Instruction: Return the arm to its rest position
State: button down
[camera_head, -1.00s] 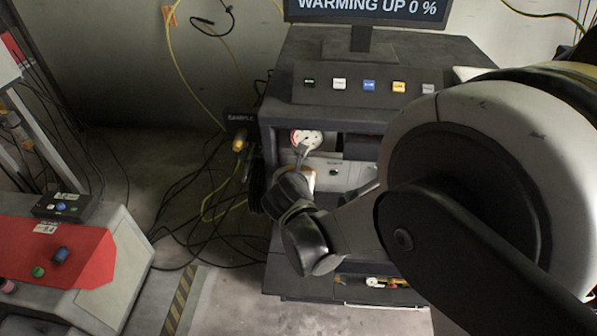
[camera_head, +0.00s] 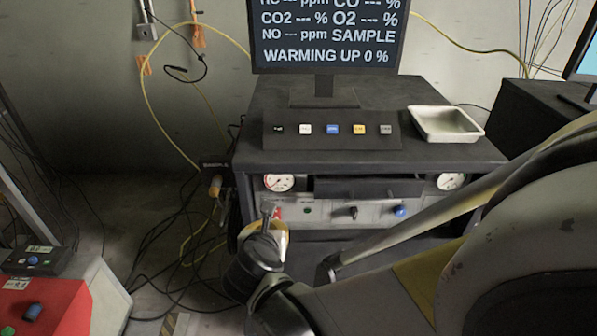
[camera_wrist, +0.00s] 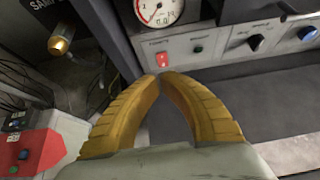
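My gripper (camera_head: 270,222) is low in front of the analyser cabinet in the head view, beside the left end of its control panel. In the wrist view my gripper (camera_wrist: 161,78) shows two ribbed yellow fingers whose tips meet or nearly meet, with nothing seen between them. Just beyond the tips are a lit red switch (camera_wrist: 162,60) and a green button (camera_wrist: 197,49) on the panel; the fingers appear apart from them. My arm runs from the right foreground to the gripper and hides part of the cabinet's lower front.
The monitor (camera_head: 327,35) reads "WARMING UP 0 %". A red unit (camera_head: 45,305) stands lower left.

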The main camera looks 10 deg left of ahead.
jog(key=shift+s+r, duration=0.2)
jog(key=shift+s, duration=0.05)
